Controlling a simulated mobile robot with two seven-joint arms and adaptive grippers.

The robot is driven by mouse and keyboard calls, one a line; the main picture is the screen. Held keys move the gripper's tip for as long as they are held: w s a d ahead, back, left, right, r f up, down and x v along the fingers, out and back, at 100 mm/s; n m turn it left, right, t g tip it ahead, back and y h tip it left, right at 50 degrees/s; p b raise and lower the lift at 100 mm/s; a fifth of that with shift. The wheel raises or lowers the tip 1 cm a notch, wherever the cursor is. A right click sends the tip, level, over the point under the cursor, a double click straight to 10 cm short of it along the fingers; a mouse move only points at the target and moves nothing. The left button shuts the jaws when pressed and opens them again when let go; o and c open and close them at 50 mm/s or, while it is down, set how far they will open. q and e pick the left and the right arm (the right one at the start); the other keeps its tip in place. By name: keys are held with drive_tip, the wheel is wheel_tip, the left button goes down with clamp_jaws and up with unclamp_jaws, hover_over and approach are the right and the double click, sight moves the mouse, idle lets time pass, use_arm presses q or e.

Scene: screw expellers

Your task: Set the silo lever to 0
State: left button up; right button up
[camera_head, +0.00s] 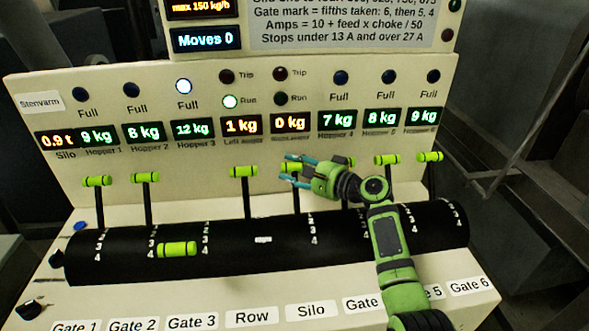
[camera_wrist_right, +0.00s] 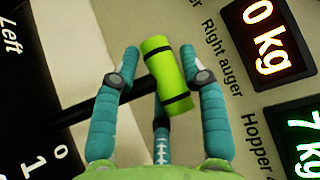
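The silo lever has a lime-green handle (camera_head: 291,167) with black bands on a black rod, above the "Silo" label (camera_head: 307,311) in the head view. It stands up at the back of its slot, in line with most other levers. My right gripper (camera_head: 292,170) is at this handle. In the right wrist view the handle (camera_wrist_right: 168,75) sits between the spread teal fingers of the gripper (camera_wrist_right: 160,72), nearer the right finger, with a gap on the left. Whether any finger touches it I cannot tell. My left gripper is not in view.
The row lever (camera_head: 243,171) stands close to the left. The gate 4 lever is partly behind my right arm. The gate 3 lever (camera_head: 179,249) is pulled down toward the front. The black drum (camera_head: 360,237) carries scale numbers. Displays (camera_head: 294,123) line the panel above; Moves reads 0.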

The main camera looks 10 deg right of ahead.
drive_tip(key=shift+w+f, duration=0.1)
drive_tip(key=shift+d, duration=0.1)
drive_tip(key=v, duration=1.2)
drive_tip(key=shift+f, duration=0.1)
